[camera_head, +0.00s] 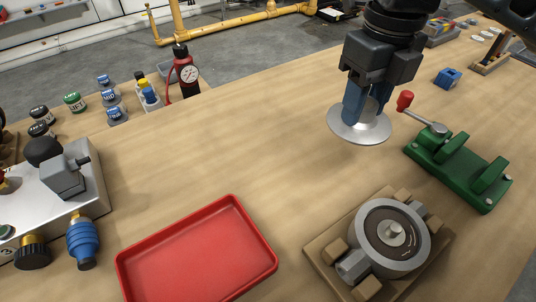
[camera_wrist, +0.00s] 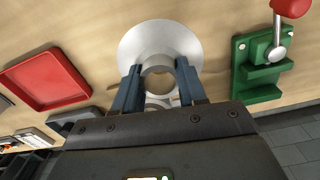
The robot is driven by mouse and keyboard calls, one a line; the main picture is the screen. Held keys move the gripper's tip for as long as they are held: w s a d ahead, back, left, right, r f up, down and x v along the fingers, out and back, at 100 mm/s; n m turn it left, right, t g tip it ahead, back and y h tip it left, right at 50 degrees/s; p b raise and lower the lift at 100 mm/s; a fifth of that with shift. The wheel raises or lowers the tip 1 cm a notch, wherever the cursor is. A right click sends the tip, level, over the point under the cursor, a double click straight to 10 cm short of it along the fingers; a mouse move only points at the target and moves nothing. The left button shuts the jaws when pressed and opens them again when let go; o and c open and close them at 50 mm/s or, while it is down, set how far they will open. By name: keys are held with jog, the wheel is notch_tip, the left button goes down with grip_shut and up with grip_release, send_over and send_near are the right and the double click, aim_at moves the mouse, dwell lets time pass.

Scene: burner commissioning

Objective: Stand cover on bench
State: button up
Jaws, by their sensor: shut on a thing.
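A silver disc-shaped cover (camera_head: 360,127) with a wide round flange hangs under my gripper (camera_head: 365,108). The blue fingers are shut on its narrower neck. In the wrist view the cover (camera_wrist: 158,38) shows as a pale flange with a ring between the finger tips of my gripper (camera_wrist: 157,82). The cover appears held above the wooden bench (camera_head: 230,150), flange down and roughly level; how large the gap to the bench is, I cannot tell. The fingers hide part of the neck.
A round grey housing (camera_head: 385,238) sits in a wooden cradle at front right. A green clamp fixture (camera_head: 458,165) with a red-knobbed lever stands to the right. A red tray (camera_head: 200,255) lies at front left. A gauge (camera_head: 185,75) and several small jars stand behind. Bench left of the cover is clear.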

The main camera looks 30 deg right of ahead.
jog(key=w+a+f, duration=0.1)
jog(key=a+f, duration=0.1)
jog(key=a, duration=0.1)
jog(key=w+a+f, duration=0.1)
jog(key=a+f, duration=0.1)
jog(key=a, duration=0.2)
jog(key=w+a+f+p, duration=0.1)
jog(key=w+a+f, duration=0.1)
jog(key=a, duration=0.2)
jog(key=shift+f, duration=2.45)
jog(key=o, duration=1.2)
jog(key=shift+f, duration=0.1)
jog(key=shift+c, duration=0.2)
notch_tip(320, 180, up, 12)
jog(key=shift+p, duration=0.4)
